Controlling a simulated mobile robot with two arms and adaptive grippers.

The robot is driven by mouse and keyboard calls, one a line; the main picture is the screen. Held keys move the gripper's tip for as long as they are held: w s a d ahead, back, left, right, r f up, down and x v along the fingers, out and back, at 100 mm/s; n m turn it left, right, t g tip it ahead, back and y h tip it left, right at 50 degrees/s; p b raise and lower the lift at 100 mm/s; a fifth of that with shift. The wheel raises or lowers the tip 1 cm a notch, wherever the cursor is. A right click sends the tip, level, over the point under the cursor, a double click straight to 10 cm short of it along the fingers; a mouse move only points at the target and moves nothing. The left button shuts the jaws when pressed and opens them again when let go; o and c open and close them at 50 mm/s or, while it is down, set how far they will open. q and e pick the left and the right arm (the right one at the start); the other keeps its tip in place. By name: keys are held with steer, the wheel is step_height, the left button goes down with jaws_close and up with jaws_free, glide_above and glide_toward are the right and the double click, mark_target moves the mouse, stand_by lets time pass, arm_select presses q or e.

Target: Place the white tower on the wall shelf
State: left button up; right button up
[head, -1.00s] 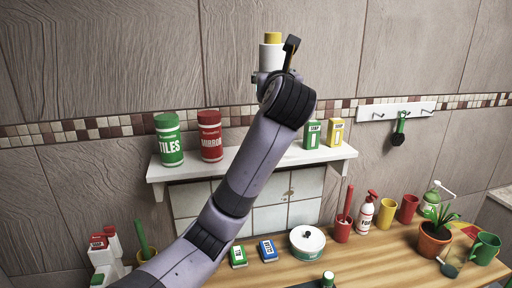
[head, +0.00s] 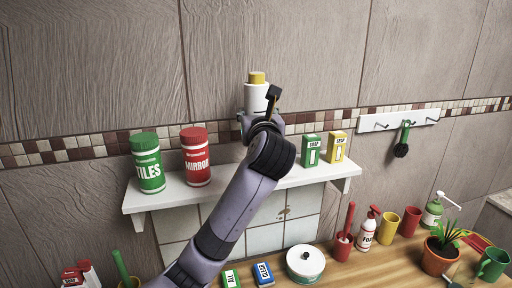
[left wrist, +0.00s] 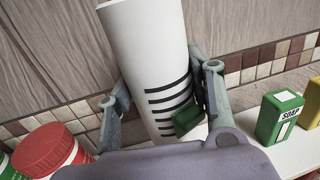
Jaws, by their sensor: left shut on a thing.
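The white tower (head: 255,97), a white cylinder with a yellow top, is upright in front of the tiled wall in the head view. My left gripper (head: 257,116) is shut on its lower part. In the left wrist view the tower (left wrist: 150,45) has black stripes and stands between the fingers of the left gripper (left wrist: 164,95). My right gripper is not in view.
A green TILES canister (head: 148,163) and red MIRROR canister (head: 195,157) stand left on the shelf. Green (head: 311,150) and yellow (head: 337,147) soap boxes stand right. A hook rail (head: 398,120) is on the wall. The wooden counter (head: 350,272) below is crowded.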

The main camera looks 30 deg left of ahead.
arm_select(q)
step_height(320, 180, down, 5)
steer(key=shift+a+f, duration=0.1)
steer(key=shift+f, duration=0.5)
step_height(320, 180, down, 3)
steer(key=shift+f+p, duration=0.1)
steer(key=shift+p, duration=0.2)
steer(key=o, duration=1.2)
steer(key=shift+f, duration=0.1)
steer(key=shift+o, duration=0.2)
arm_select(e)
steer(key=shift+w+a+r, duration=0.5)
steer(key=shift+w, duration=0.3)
